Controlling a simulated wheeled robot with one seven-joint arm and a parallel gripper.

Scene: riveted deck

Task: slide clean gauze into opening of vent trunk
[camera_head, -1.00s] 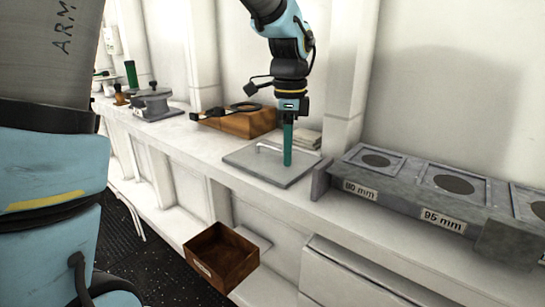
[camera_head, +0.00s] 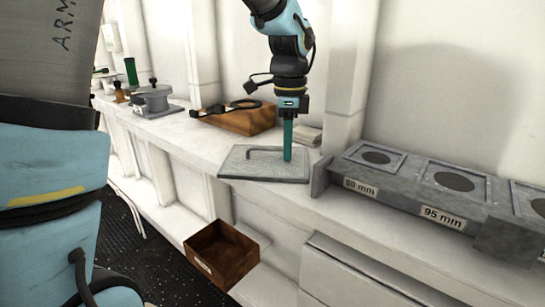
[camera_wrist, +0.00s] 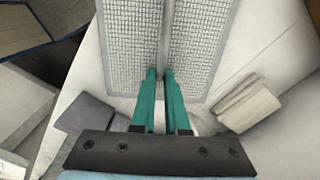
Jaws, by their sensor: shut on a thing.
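The gauze (camera_head: 235,165) is a flat grey mesh panel with a pale bar handle. It is just above the white shelf, near the shelf's front edge. In the wrist view its mesh (camera_wrist: 130,50) shows on both sides of the bar. My gripper (camera_head: 287,158) points down with green fingers shut on the handle bar. The same fingers (camera_wrist: 160,75) show in the wrist view. The vent trunk (camera_head: 400,197) is the long grey box at right, with round dark openings in square frames on top. One label reads 95 mm; the left one seems to read 80 mm.
A pale folded stack (camera_head: 308,136) lies behind the gauze. A wooden box with a black cable (camera_head: 247,120) stands behind it to the left. An open brown bin (camera_head: 221,254) sits below the shelf edge. A grey upright end plate (camera_head: 320,175) stands between gauze and trunk.

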